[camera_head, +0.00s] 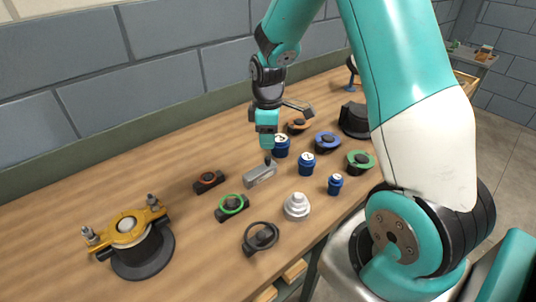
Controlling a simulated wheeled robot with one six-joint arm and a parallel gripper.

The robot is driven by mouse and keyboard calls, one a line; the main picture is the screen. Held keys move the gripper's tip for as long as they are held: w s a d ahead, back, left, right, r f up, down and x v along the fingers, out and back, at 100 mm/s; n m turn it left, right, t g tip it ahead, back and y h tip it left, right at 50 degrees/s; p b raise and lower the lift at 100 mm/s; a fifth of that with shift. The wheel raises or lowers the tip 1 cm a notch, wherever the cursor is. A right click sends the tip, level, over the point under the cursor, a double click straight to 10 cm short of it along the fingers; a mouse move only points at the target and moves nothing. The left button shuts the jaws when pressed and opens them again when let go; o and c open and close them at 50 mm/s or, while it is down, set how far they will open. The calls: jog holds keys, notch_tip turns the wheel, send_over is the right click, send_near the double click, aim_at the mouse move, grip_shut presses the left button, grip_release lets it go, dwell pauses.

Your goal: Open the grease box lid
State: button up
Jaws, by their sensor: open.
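A small grey metal box (261,175), seemingly the grease box, lies on the wooden table near the middle of the picture. Its top looks closed, though the lid's edge is too small to make out. My gripper (267,156) points straight down over the far end of the box. The fingertips are dark and small, right at or just above the box's top. I cannot tell whether they touch it. The jaws are open, and I see nothing held between them.
Blue containers (306,164) stand right of the box. A black part with a green ring (232,206) and a red-ringed one (209,181) lie left. A silver stepped part (297,206) is in front. A yellow-topped casing (130,235) stands far left, with bare table (60,215) behind it.

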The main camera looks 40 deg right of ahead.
aim_at(268, 157)
notch_tip(268, 157, down, 7)
jog(key=shift+f+p, duration=0.15)
jog(key=shift+p, duration=0.15)
grip_shut()
